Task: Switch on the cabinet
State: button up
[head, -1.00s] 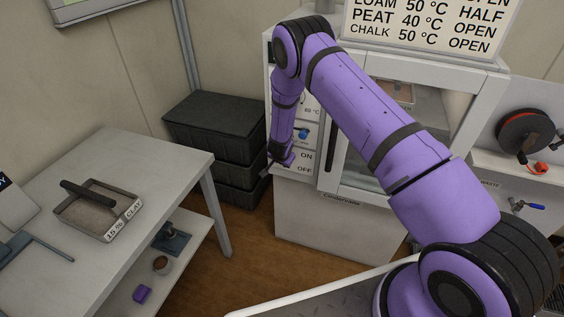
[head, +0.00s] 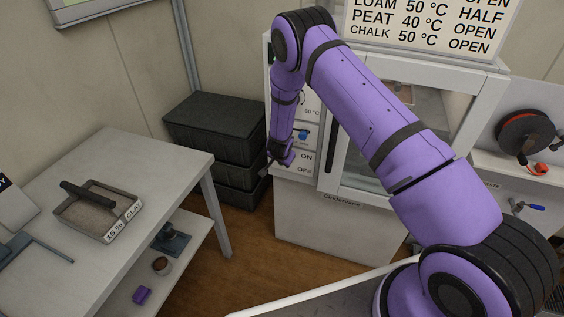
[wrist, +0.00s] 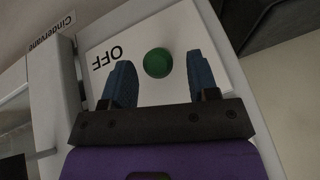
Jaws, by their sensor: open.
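The white cabinet (head: 335,222) stands beyond my arm in the head view, with a control panel on its left side. The panel carries an ON label (head: 307,156) and an OFF label (head: 304,170). My gripper (wrist: 158,64) is open and empty, pointed at the panel. In the wrist view a round green button (wrist: 158,62) lies in the gap between the two blue fingers, beside the upside-down OFF label (wrist: 106,58). I cannot tell whether the fingers touch the panel. The button is hidden behind my wrist in the head view.
A blue knob (head: 303,135) sits on the panel above the ON label. Stacked black crates (head: 215,130) stand left of the cabinet. A grey table (head: 150,165) with a soil tray (head: 118,190) is at the left. Wooden floor lies clear between table and cabinet.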

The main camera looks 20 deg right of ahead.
jog(key=v, duration=0.8)
jog(key=shift+s+r, duration=0.2)
jog(key=shift+r, duration=0.15)
jog(key=s+r+n+y, duration=0.15)
jog(key=s+r, duration=0.25)
jog(key=r, duration=0.7)
jog(key=s+r+n+y, duration=0.1)
jog(key=s+r+n, duration=0.15)
jog(key=r, duration=0.95)
jog(key=s+r+n+y, duration=0.15)
jog(key=s+r, duration=0.25)
jog(key=r, duration=0.7)
jog(key=s+d+r+n, duration=0.2)
jog(key=s+d+r, duration=0.2)
jog(key=s+r, duration=0.85)
jog(key=s+d+n+h, duration=0.1)
jog(key=s+d, duration=0.1)
jog(key=s, duration=0.8)
jog(key=s+d+n, duration=0.1)
jog(key=s+d, duration=0.1)
jog(key=s, duration=0.8)
jog(key=shift+s+d+r+h, duration=0.25)
jog(key=shift+s+r+h, duration=0.15)
